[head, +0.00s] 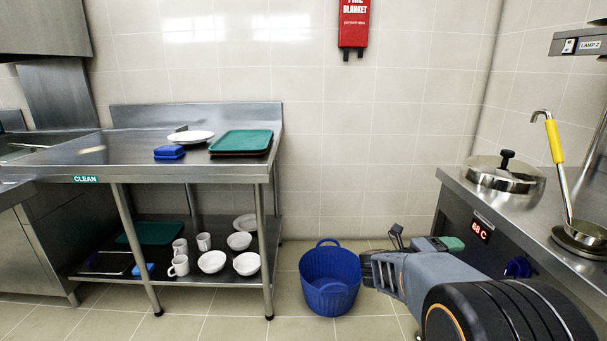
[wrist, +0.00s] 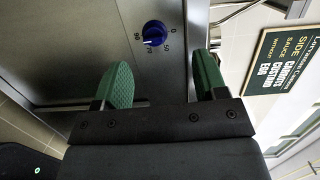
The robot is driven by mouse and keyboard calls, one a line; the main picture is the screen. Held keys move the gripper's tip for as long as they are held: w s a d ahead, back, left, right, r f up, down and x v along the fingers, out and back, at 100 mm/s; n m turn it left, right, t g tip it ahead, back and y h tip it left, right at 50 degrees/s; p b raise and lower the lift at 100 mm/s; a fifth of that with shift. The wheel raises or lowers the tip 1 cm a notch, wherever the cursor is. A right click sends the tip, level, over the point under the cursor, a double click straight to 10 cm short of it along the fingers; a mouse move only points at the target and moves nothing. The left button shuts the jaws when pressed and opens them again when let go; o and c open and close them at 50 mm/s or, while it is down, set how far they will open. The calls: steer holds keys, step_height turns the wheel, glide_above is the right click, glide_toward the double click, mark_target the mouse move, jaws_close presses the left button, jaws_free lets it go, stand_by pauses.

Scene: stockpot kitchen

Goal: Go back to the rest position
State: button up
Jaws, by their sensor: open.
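My gripper (wrist: 163,82) is open and empty, with its two green finger pads apart in the wrist view. In the head view its green fingertip (head: 452,243) shows in front of the right counter, and much of the gripper is hidden. A blue dial (wrist: 154,33) on a steel front panel lies beyond the fingers, with a gap between. Its scale shows 0, 50, 70 and 90; I cannot read its setting surely.
The right counter (head: 455,180) holds a lidded pot (head: 504,175) and a yellow-handled ladle (head: 555,140). A blue basket (head: 330,280) stands on the floor left of my arm. A steel table (head: 190,171) with trays and crockery stands at left. Floor between is partly clear.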

steer(key=w+a+r+n+t+y+p, duration=0.3)
steer(key=a+r+n+t+y+p, duration=0.4)
steer(key=r+n, duration=0.3)
steer(key=w+a+r+n+t+y+p, duration=0.3)
steer(key=a+r+n+t+y+p, duration=0.2)
steer(key=a+r+n+y+p, duration=0.35)
steer(key=s+a+r+n+g+y+p, duration=0.4)
steer(key=s+a+n+p, duration=0.4)
steer(key=n, duration=0.3)
steer(key=s+d+r+n+g+h+p, duration=0.1)
steer(key=s+d+n+g+p, duration=0.2)
steer(key=s, duration=0.8)
steer(key=n+g+p, duration=0.2)
steer(key=g+p, duration=0.1)
steer(key=p, duration=0.1)
steer(key=shift+s+r+h, duration=0.35)
